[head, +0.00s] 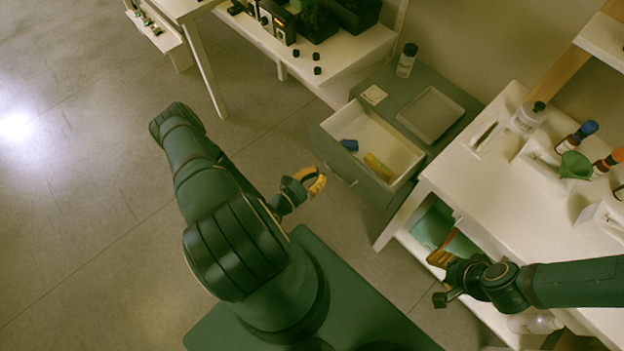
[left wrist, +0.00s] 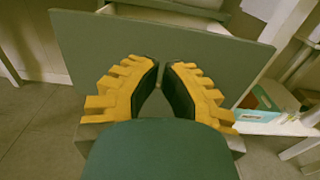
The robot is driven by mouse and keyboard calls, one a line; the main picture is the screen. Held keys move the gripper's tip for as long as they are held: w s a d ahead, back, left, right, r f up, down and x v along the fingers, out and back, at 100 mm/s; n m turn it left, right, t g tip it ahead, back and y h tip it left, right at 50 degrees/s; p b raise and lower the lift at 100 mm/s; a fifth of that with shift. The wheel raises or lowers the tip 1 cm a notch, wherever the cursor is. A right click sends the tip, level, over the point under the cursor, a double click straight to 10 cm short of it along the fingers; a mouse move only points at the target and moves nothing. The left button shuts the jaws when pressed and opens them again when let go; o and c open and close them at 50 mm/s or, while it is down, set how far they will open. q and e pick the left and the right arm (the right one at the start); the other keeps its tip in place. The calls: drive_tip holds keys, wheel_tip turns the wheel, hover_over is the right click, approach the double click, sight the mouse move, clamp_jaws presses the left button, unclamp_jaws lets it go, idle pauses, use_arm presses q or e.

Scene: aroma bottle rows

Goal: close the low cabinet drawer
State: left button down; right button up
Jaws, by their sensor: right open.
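The low cabinet (head: 465,98) is grey-green, and its drawer (head: 402,150) is pulled out, with a pale interior showing. The drawer front (head: 345,160) faces my left gripper (head: 316,183), which is low in front of it and apart from it in the head view. In the left wrist view the drawer front (left wrist: 205,48) spans the picture beyond the yellow fingers (left wrist: 163,68). Those fingertips are nearly together, with nothing between them. My right gripper (head: 438,262) is open beside the white table, away from the drawer.
A blue item (head: 349,145) and a yellow item (head: 378,166) lie in the drawer. A tray (head: 430,115) and a bottle (head: 406,60) stand on the cabinet. The white table (head: 470,185) with bottles is at right. The floor at left is clear.

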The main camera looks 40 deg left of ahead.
sight(343, 155)
use_arm(q)
drive_tip(key=w, duration=0.3)
drive_tip(key=w+b, duration=0.1)
drive_tip(key=w, duration=0.5)
drive_tip(key=shift+d+b, duration=0.3)
drive_tip(key=shift+d, duration=0.1)
drive_tip(key=shift+w, duration=0.1)
use_arm(e)
drive_tip(key=shift+w+f, duration=0.2)
drive_tip(key=shift+f, duration=0.65)
